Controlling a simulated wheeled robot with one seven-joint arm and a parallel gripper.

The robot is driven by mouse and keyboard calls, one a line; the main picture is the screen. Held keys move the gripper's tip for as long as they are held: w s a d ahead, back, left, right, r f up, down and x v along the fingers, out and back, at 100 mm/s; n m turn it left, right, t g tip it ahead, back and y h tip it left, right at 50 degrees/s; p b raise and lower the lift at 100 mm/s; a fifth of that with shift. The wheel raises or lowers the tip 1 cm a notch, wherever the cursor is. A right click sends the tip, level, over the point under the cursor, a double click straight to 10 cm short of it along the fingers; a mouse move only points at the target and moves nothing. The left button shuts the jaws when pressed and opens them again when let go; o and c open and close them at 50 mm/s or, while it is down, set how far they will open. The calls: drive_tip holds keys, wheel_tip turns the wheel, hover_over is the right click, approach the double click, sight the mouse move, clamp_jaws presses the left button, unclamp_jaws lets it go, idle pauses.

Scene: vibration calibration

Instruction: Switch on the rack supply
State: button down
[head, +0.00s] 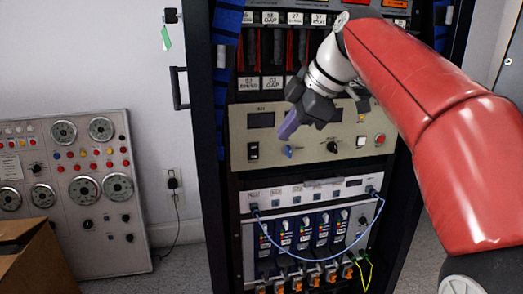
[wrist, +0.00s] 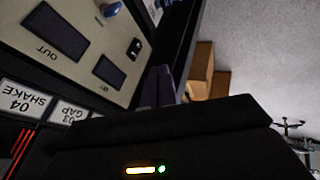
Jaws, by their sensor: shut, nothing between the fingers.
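The rack (head: 205,120) is a tall black cabinet. A beige panel (head: 310,122) in it has dark displays, a black rocker switch (head: 252,151) at its left end, a blue knob (head: 288,151), a black knob (head: 333,147) and a red button (head: 380,139). My gripper (head: 287,130) is shut and empty, in front of the panel, above the blue knob in the picture. In the wrist view the fingers (wrist: 159,86) are close together, with the panel (wrist: 85,75) turned round beside them. The switch (wrist: 134,48) and part of the blue knob (wrist: 112,9) also show there. The switch's position is unclear.
Below the panel is a white unit (head: 300,193) with a blue cable (head: 376,215) looping over several modules. A grey instrument board (head: 75,185) leans at the left behind a cardboard box (head: 35,262). My red arm covers the rack's upper right.

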sight(260, 153)
drive_tip(key=shift+f, duration=0.1)
drive_tip(key=x, duration=0.3)
drive_tip(key=w+x, duration=0.1)
drive_tip(key=x, duration=0.3)
drive_tip(key=w+r+x, duration=0.1)
drive_tip(key=x, duration=0.3)
drive_tip(key=shift+w+a+f, duration=0.1)
drive_tip(key=shift+w+a, duration=0.1)
drive_tip(key=shift+w, duration=0.05)
drive_tip(key=shift+w+a+f, duration=0.1)
drive_tip(key=shift+w, duration=0.4)
drive_tip(key=shift+f+b, duration=0.15)
drive_tip(key=shift+b, duration=0.2)
